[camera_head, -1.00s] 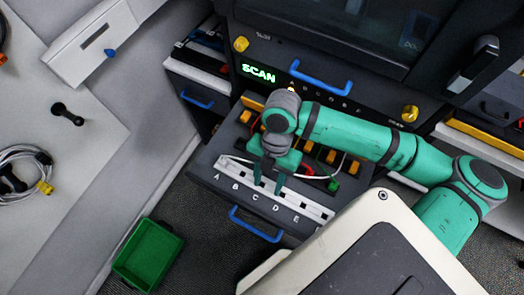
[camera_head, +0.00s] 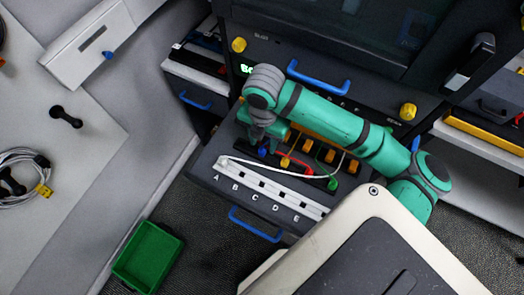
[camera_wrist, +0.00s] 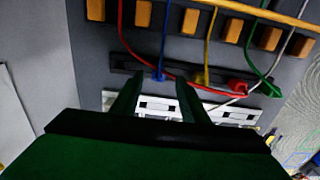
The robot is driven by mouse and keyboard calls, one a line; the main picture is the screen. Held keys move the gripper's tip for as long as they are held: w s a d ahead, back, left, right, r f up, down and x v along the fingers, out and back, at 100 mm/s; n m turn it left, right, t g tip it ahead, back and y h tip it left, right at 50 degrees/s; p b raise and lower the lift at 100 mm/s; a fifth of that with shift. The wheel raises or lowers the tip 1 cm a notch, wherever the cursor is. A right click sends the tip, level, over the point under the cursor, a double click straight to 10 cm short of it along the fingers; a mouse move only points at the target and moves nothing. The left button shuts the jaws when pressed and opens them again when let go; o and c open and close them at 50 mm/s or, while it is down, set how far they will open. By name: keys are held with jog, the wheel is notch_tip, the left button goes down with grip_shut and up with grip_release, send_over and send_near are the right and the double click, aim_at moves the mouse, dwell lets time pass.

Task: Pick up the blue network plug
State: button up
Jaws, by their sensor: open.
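The blue network plug (camera_wrist: 160,74) sits in a dark strip in the wrist view, with its blue cable running up to the orange blocks. In the head view the blue plug (camera_head: 262,151) shows as a small spot just below my gripper (camera_head: 262,139). In the wrist view my gripper (camera_wrist: 159,88) is open and empty. The blue plug shows between its two fingertips and a little beyond them. I cannot tell the height of the fingertips above it.
Yellow (camera_wrist: 199,77), red (camera_wrist: 237,87) and green (camera_wrist: 268,88) plugs sit to the right along the strip. A white cable (camera_head: 255,168) crosses the panel. A white slotted rail (camera_head: 265,188) lies in front. A green bin (camera_head: 148,255) stands lower left.

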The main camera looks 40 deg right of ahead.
aim_at(263, 148)
jog(key=shift+w+f, duration=0.1)
jog(key=shift+f, duration=2.3)
jog(key=shift+c, duration=0.6)
grip_shut()
jog(key=shift+r, duration=0.1)
